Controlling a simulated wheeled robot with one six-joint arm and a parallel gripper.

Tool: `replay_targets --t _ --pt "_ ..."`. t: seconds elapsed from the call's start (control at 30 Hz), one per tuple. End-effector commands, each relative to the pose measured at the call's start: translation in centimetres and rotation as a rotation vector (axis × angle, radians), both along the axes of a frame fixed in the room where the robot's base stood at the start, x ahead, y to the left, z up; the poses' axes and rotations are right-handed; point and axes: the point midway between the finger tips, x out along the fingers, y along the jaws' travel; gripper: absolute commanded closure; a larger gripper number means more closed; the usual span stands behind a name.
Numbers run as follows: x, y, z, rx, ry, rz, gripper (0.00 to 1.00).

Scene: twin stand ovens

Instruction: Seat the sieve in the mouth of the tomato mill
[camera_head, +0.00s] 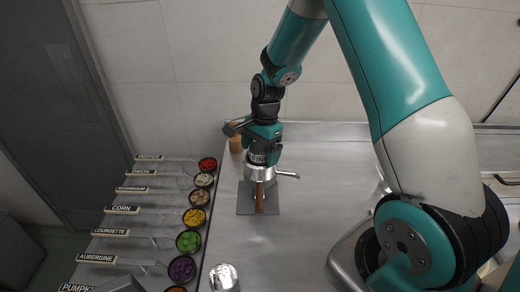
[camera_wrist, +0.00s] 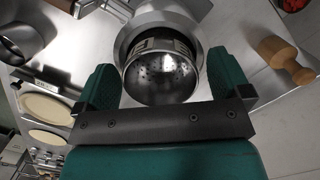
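The sieve (camera_wrist: 160,80) is a shiny metal bowl with small holes, seen between my fingers in the wrist view. The tomato mill (camera_head: 259,173) is a silver body with a side crank, standing on a grey plate on the counter. In the head view, my gripper (camera_head: 264,150) is directly above the mill. In the wrist view, the mill's wide pale rim (camera_wrist: 126,32) shows behind the sieve. The sieve overlaps the mouth, so I cannot tell whether it is seated.
A wooden pestle (camera_wrist: 284,58) stands beside the mill. A row of small bowls with coloured contents (camera_head: 194,217) and name labels lines the left. A metal canister (camera_head: 223,278) stands near the front. The counter (camera_head: 318,190) right of the mill is clear.

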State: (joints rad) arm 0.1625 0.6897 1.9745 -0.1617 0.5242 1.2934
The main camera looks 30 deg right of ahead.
Motion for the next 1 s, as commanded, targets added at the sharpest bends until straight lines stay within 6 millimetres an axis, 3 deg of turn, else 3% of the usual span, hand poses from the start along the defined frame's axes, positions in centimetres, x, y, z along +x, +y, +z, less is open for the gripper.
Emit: replay_targets --t 0.17,0.33,0.7,0.87,1.0 --pt "0.0 0.0 0.1 0.0 0.0 0.0 0.04" --pt "0.2 -0.2 1.5 -0.001 -0.005 -0.001 0.04" --pt "0.4 -1.4 9.3 -0.001 -0.006 -0.002 0.04" --pt "0.4 -1.7 11.4 0.0 -0.003 0.001 0.04" --pt "-0.6 -0.1 12.9 0.009 -0.025 0.104 0.04"
